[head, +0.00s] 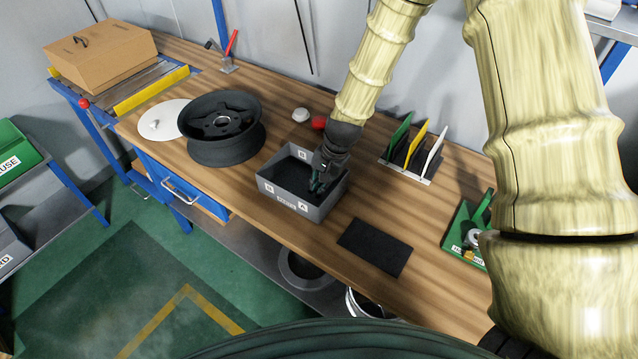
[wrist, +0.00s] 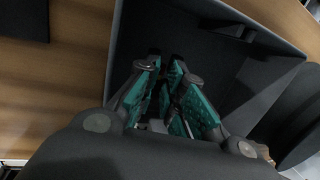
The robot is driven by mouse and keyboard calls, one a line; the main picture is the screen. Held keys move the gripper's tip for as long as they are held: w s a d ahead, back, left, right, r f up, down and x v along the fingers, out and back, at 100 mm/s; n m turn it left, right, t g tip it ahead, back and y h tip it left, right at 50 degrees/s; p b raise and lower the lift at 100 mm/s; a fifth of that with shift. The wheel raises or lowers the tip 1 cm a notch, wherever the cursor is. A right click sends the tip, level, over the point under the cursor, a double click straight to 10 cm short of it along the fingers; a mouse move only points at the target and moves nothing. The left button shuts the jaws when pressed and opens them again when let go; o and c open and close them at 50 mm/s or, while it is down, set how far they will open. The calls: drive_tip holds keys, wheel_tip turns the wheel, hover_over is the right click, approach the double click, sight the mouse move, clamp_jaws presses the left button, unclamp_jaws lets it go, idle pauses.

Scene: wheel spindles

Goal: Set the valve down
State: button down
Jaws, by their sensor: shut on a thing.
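My gripper (head: 318,186) reaches down into a grey open box (head: 322,209) on the workbench. Its teal-padded fingers also show in the wrist view (wrist: 168,75), close together inside the dark box (wrist: 215,28). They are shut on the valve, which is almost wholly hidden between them. A small pale bit shows low between the fingers in the wrist view, but I cannot tell whether it is part of the valve. I cannot tell whether the fingertips touch the box floor.
A black wheel rim (head: 225,128) stands left of the box on the wooden bench (head: 345,285). A black mat (head: 375,247) lies to its right. A rack with coloured plates (head: 405,160) and a red knob (head: 319,122) are behind. A green stand (head: 466,235) is at the right.

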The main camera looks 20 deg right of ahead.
drive_tip(key=shift+s+r, duration=0.2)
drive_tip(key=shift+s, duration=0.05)
drive_tip(key=shift+w+f, duration=0.1)
drive_tip(key=shift+f, duration=0.35)
drive_tip(key=shift+f, duration=0.2)
drive_tip(key=c, duration=1.7)
unclamp_jaws()
drive_tip(key=shift+r, duration=0.15)
drive_tip(key=shift+r, duration=0.6)
drive_tip(key=shift+b+v, duration=1.65)
drive_tip(key=shift+v, duration=4.25)
